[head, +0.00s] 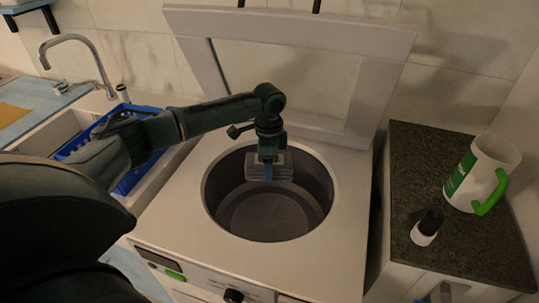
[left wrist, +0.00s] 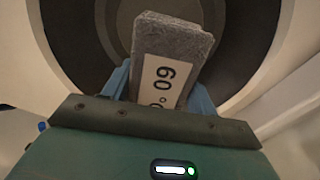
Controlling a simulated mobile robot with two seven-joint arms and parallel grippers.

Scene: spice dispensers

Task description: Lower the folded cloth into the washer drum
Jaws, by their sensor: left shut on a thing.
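The washer drum (head: 268,215) is a round dark opening in the white washer's top. My left gripper (head: 268,170) points down over the back half of the opening. It is shut on the folded cloth (head: 287,168), a small grey block. In the left wrist view the cloth (left wrist: 175,45) sits between the blue fingers and bears a white label with dark print. The drum (left wrist: 85,40) shows behind it. I cannot tell exactly how far the cloth is below the rim. My right gripper is not in view.
The washer lid (head: 290,75) stands raised behind the opening. A sink with a blue rack (head: 135,180) and a tap (head: 90,55) is at left. A white jug (head: 480,165) with a green handle and a small dark-topped bottle (head: 427,228) stand on the dark counter at right.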

